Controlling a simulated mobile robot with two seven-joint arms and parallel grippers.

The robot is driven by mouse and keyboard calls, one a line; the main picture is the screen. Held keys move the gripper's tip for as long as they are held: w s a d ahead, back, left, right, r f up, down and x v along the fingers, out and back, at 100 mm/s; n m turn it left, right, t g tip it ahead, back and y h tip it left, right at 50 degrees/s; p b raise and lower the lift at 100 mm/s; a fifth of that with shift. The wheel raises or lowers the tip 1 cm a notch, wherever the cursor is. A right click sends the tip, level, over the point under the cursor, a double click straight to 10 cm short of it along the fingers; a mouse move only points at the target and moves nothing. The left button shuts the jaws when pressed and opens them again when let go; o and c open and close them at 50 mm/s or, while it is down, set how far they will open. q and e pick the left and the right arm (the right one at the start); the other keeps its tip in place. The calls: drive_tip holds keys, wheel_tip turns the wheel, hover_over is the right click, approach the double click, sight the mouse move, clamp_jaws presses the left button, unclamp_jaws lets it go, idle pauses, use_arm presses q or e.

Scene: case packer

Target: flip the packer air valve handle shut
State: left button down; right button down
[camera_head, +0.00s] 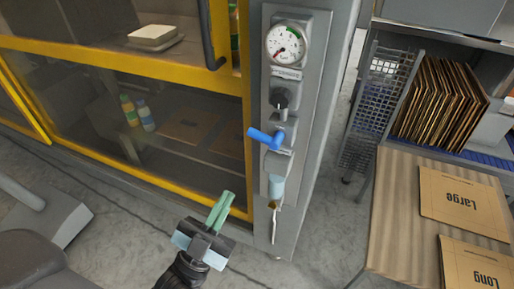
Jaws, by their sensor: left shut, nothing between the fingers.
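The blue packer air valve handle (266,138) is on the grey panel (309,100) on the machine's post. It points left, roughly level with a slight tilt, from its mount. Above it are a black knob (279,98) and a round pressure gauge (286,46). My left gripper (224,205) is below and left of the handle, apart from it, in front of the yellow door frame. Its green fingers are shut and empty. My right gripper does not show.
The machine's yellow-framed door (120,61) with a dark vertical pull bar (208,35) fills the left. A light blue filter bowl (276,186) hangs below the handle. At right a table (393,226) holds flat cartons (463,205). Bare floor lies between.

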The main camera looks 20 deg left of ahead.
sight(264, 135)
use_arm(q)
drive_tip(key=shift+w+r+t, duration=0.2)
drive_tip(key=shift+r+t, duration=0.3)
drive_tip(key=shift+r, duration=0.25)
drive_tip(key=w+d+r+p, duration=0.1)
drive_tip(key=w+r, duration=0.3)
drive_tip(key=w, duration=0.6)
drive_tip(key=shift+w+d, duration=0.2)
drive_tip(key=shift+w, duration=0.1)
